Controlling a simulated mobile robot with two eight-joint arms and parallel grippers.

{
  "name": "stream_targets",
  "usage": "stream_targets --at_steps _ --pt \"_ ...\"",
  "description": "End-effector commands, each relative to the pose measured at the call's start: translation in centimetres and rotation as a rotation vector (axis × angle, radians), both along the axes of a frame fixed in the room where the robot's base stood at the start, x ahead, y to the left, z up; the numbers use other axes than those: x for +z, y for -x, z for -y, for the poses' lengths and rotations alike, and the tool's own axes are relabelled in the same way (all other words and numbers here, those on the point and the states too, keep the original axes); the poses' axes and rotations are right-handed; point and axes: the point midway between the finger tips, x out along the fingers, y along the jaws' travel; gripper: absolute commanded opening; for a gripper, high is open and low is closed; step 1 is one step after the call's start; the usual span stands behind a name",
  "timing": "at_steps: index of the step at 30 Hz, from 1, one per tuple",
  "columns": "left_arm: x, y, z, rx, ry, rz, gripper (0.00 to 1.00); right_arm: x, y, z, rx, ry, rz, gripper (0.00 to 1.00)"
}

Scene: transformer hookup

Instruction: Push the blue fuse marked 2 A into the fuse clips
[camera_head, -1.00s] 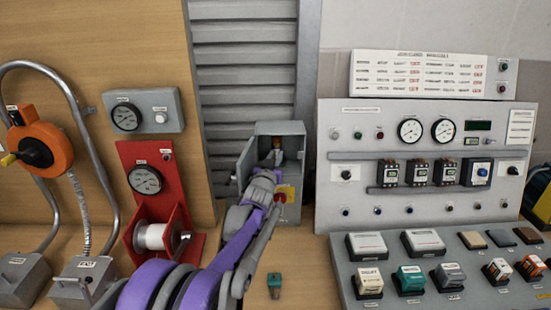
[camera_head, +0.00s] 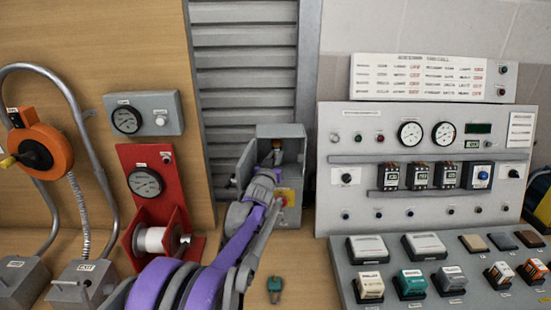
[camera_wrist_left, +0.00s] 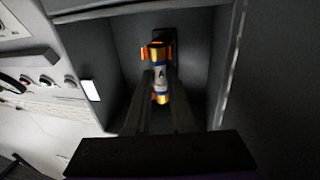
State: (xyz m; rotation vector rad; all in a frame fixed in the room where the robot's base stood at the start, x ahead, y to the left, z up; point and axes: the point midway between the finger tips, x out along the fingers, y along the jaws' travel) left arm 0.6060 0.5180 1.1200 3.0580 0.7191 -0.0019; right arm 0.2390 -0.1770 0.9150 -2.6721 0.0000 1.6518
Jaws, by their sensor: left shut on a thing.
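The fuse (camera_wrist_left: 160,77) has gold end caps, blue bands and a white label with a dark mark; the rating is too small to read. It stands upright inside the open grey fuse box (camera_head: 245,163). My left gripper (camera_wrist_left: 161,86) is shut on its middle, with one finger on each side. Orange fuse clips (camera_wrist_left: 145,52) show at the fuse's upper end, and orange also shows at its lower end. I cannot tell whether the caps are fully seated. In the head view, my left gripper (camera_head: 273,164) reaches into the box and hides most of the fuse.
A yellow plate with a red knob (camera_head: 287,197) sits on the box front, close to my left arm. A green-topped key-like thing (camera_head: 274,285) lies on the bench. The grey control panel (camera_head: 335,220) stands right, and a red reel stand (camera_head: 135,185) left.

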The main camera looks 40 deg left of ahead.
Motion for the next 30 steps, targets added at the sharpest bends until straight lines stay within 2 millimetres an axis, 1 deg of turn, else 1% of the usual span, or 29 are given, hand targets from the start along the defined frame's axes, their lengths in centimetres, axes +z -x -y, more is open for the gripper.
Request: stream_targets --at_steps 6,7,11,12,22,30 --pt "0.0 -0.2 -0.2 0.0 0.0 0.001 0.0 0.0 0.0 0.0 0.0 0.0 0.0 0.0" --pt "0.0 -0.2 -0.2 0.0 0.0 0.001 0.25 0.0 0.0 0.0 0.0 0.0 0.0 0.0" --pt "0.0 -0.2 -0.2 0.0 0.0 0.001 0.49 0.0 0.0 0.0 0.0 0.0 0.0 0.0" --pt "0.0 -0.2 -0.2 0.0 0.0 0.001 0.56 0.0 0.0 0.0 0.0 0.0 0.0 0.0" --pt "0.0 -0.1 -0.1 0.0 0.0 0.0 0.57 0.0 0.0 0.0 0.0 0.0 0.0 0.0" --pt "0.1 1.5 1.3 -0.001 0.0 0.001 0.57 0.5 -0.1 0.0 0.0 0.0 0.002 0.0"
